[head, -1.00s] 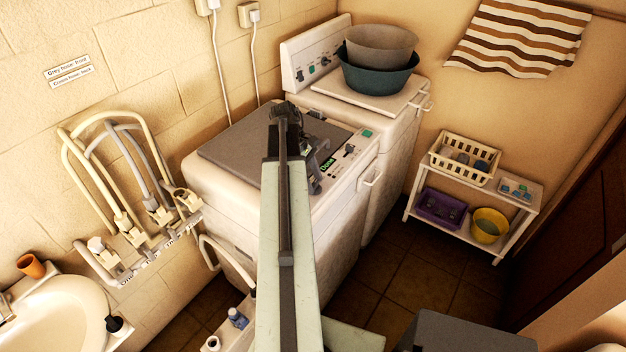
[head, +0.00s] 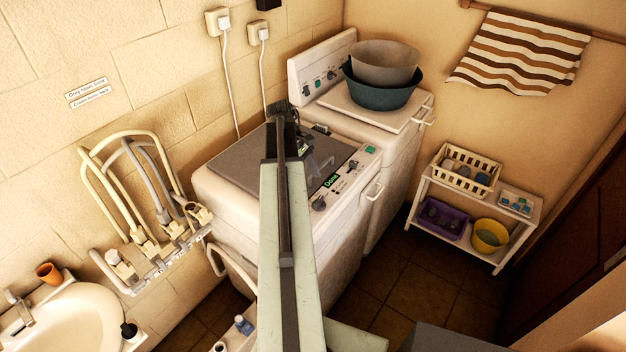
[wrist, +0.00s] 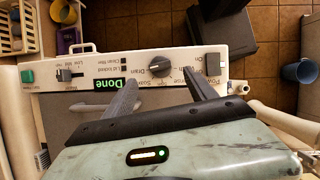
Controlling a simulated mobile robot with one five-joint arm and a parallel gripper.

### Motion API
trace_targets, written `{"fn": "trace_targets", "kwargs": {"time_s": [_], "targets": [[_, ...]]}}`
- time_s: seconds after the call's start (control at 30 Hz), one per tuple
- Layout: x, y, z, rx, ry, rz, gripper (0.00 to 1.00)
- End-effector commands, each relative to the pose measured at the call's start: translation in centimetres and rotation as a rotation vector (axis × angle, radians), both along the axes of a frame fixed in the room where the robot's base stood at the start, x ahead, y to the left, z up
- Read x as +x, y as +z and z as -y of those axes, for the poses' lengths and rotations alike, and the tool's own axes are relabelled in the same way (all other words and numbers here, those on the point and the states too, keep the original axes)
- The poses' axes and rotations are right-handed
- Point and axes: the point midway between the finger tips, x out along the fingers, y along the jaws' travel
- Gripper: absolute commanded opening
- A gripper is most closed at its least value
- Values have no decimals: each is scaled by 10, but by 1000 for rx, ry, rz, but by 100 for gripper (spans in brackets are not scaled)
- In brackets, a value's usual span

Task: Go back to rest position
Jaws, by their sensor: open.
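My gripper (head: 312,158) is above the lid and front panel of the near white washing machine (head: 235,222) in the head view. In the wrist view the two grey fingers of my gripper (wrist: 162,68) are spread apart with nothing between them. The panel's black dial (wrist: 160,67) shows beyond and between the fingers, apart from them. A green display (wrist: 110,84) reads "Done". A black slider (wrist: 70,75), a green button (wrist: 28,76) and a power switch (wrist: 213,64) are on the same panel.
A second machine behind bears stacked basins (head: 382,95). A white shelf (head: 425,188) with a basket stands at right. Hoses on a rack (head: 150,250) and a washbasin (head: 75,318) are at left. Tiled floor (head: 400,285) shows clear between machines and shelf.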

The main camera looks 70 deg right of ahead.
Motion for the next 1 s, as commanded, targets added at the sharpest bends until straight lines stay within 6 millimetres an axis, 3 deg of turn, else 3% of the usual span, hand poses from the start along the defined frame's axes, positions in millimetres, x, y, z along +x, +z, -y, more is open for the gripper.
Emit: {"fn": "trace_targets", "kwargs": {"time_s": [0.43,0.57,0.67,0.8,0.9,1.0], "targets": [[1,-2,-1,-1,1,0,65],[37,-15,-22,-20,19,19,65],[97,-35,-65,-53,44,58,65],[185,-64,-150,-91,73,133,65],[235,-83,-218,-104,87,186,65],[272,-99,-288,-105,97,238,65]]}}
